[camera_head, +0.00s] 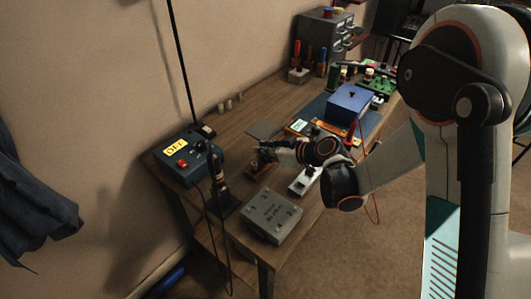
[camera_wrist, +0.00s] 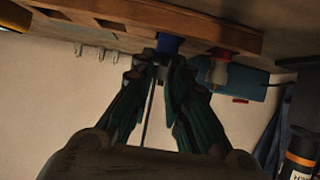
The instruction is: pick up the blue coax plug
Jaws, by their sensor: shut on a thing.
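The blue coax plug (camera_wrist: 168,43) shows in the wrist view at the wooden rack strip (camera_wrist: 110,23), right at my fingertips. My gripper (camera_wrist: 160,62) is shut on the plug, and the fingers hide part of it. In the head view my gripper (camera_head: 262,152) is over the left part of the bench, above a small wooden rack (camera_head: 256,172). The plug cannot be made out there. Whether it is still seated in the rack I cannot tell.
A red-banded plug (camera_wrist: 226,58) is close to the right of my fingers. A teal soldering station (camera_head: 182,158), a grey metal box (camera_head: 270,215) and an upright black tool (camera_head: 216,180) stand around my gripper. A blue box (camera_head: 349,102) stands farther along the bench.

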